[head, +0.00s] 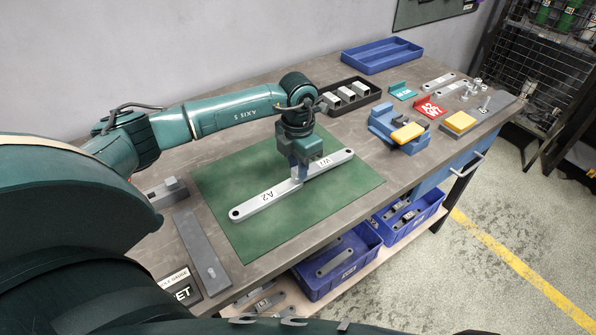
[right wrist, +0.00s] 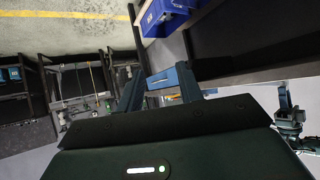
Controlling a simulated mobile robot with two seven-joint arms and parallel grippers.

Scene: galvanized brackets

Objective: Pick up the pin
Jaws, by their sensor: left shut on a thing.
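Two light-grey metal bars, one marked A2 (head: 262,199) and one marked W1 (head: 330,162), lie end to end across the green mat (head: 235,180) in the head view. My left gripper (head: 299,179) points down where they meet and is shut on the bars there; its fingers hide the joint. Small metal pins (head: 477,83) stand at the far right of the bench, one upright near a grey plate (head: 487,103). Which one is meant I cannot tell. My right gripper (right wrist: 160,72) shows in the right wrist view, fingers apart and empty, away from the pins.
A black tray with grey blocks (head: 350,95), an empty blue tray (head: 382,56), a blue fixture with a yellow top (head: 400,128), a red card (head: 430,108) and a yellow block (head: 460,122) crowd the bench's far end. Blue bins (head: 340,262) sit on the shelf below.

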